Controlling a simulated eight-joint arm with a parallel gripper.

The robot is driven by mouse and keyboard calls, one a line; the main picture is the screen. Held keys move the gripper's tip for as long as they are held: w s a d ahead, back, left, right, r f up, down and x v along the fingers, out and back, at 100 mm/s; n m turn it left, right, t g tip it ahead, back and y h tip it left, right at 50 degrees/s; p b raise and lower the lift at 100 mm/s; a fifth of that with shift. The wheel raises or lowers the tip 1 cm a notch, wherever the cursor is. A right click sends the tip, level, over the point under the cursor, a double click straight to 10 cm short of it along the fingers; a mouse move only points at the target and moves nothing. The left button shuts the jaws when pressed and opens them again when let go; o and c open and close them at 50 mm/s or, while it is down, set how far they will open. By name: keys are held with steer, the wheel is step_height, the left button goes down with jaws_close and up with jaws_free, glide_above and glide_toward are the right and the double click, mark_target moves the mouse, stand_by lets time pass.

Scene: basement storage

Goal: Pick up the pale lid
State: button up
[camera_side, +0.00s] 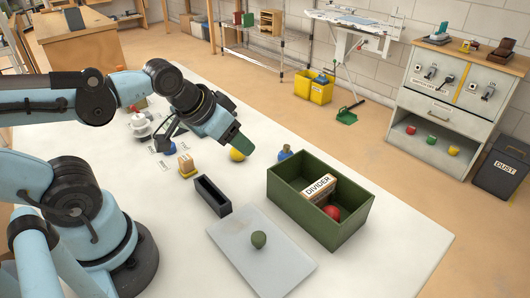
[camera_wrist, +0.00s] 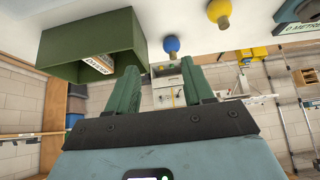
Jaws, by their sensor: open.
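The pale lid (camera_side: 250,265) is a flat light grey slab with a dark green knob (camera_side: 258,239). It lies flat on the white table, left of and nearer than the green crate in the side view. My gripper (camera_side: 240,146) is above the table beyond the lid, near the yellow ball, well apart from the lid. In the wrist view my gripper (camera_wrist: 158,88) shows two green fingers spread apart with nothing between them.
The open green crate (camera_side: 290,205) holds a divider box (camera_side: 320,188) and a red ball (camera_side: 332,212). A narrow black tray (camera_side: 212,196), yellow ball (camera_side: 237,155) and blue-based piece (camera_side: 285,153) stand nearby.

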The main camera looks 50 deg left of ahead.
steer(key=shift+o, duration=0.7)
steer(key=m+g+h, duration=0.4)
steer(key=m+g, duration=0.3)
steer(key=m, duration=1.1)
glide_toward(258, 236)
steer(key=shift+d+f+h, duration=0.15)
steer(key=shift+d+f, duration=0.25)
steer(key=shift+f, duration=0.35)
steer(key=shift+d+f+h, duration=0.15)
steer(key=shift+d+f, duration=0.25)
steer(key=shift+f, duration=0.4)
steer(key=shift+a+x, duration=0.15)
steer(key=shift+x, duration=0.7)
steer(key=shift+a+x, duration=0.2)
steer(key=shift+x, duration=1.7)
